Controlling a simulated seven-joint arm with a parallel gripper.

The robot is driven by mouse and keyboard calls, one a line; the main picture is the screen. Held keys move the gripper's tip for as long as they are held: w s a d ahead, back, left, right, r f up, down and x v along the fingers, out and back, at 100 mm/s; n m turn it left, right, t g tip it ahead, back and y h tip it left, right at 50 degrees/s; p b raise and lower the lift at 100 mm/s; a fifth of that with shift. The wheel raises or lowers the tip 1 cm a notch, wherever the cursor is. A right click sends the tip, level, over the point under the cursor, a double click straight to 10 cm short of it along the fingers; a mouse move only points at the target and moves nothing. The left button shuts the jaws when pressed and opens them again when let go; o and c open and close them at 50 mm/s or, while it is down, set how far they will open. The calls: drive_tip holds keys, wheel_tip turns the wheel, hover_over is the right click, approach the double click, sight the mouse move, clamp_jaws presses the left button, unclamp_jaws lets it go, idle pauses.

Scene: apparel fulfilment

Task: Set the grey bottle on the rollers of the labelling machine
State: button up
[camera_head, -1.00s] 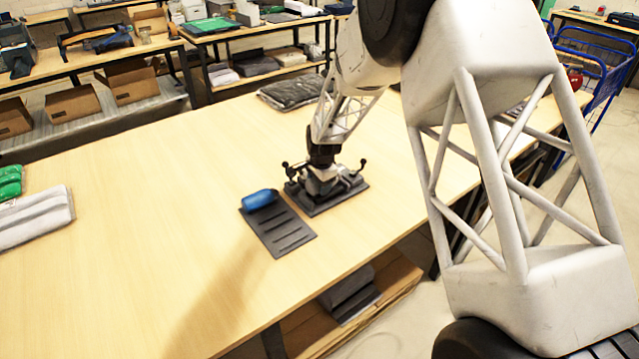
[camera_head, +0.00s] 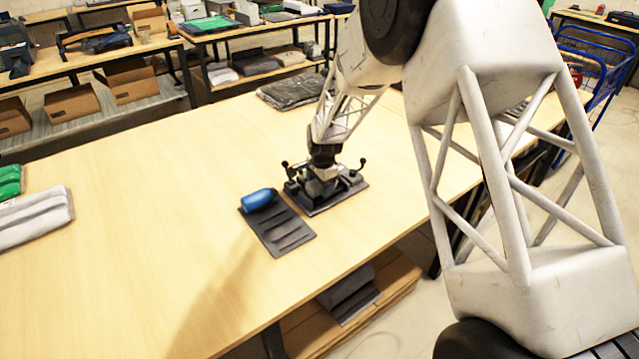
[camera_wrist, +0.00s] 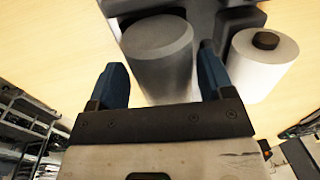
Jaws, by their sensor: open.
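The labelling machine (camera_head: 345,192) is a dark, flat-based device on the table, with small knobbed posts. My gripper (camera_head: 322,178) is low over it and hides much of it. In the wrist view the grey bottle (camera_wrist: 160,62) is a plain grey cylinder between the two blue fingers of my gripper (camera_wrist: 161,58). The fingers are open, one on each side of it, with little room. Dark parts of the labelling machine (camera_wrist: 205,14) show behind the bottle. The rollers are hidden, so I cannot tell how the bottle bears on them.
A white roll with a dark core (camera_wrist: 266,65) stands just right of the right finger. A blue bottle (camera_head: 259,199) lies on a dark ridged tray (camera_head: 282,235) left of the machine. Folded garments (camera_head: 38,217) lie at the far left. The table between is clear.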

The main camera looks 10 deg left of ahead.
drive_tip(key=shift+s+d+r, duration=0.1)
drive_tip(key=shift+r, duration=1.8)
drive_tip(key=shift+s+d+r, duration=0.1)
drive_tip(key=shift+r, duration=1.8)
drive_tip(key=shift+r, duration=0.1)
drive_tip(key=shift+s+d+r, duration=0.1)
drive_tip(key=shift+d+r, duration=0.1)
drive_tip(key=s+d+r+n+t, duration=0.1)
drive_tip(key=s+d+r+n, duration=0.3)
drive_tip(key=s+d+r, duration=1.4)
drive_tip(key=s+d+r+n, duration=0.1)
drive_tip(key=s+d, duration=0.3)
drive_tip(key=s, duration=0.5)
drive_tip(key=s+d+r+n, duration=0.1)
drive_tip(key=s+d, duration=0.3)
drive_tip(key=s, duration=0.6)
drive_tip(key=s+d+r+n+h, duration=0.1)
drive_tip(key=s+d, duration=0.3)
drive_tip(key=s, duration=0.5)
drive_tip(key=shift+s+r+n+t, duration=0.15)
drive_tip(key=shift+n+t, duration=0.25)
drive_tip(key=shift+n, duration=0.5)
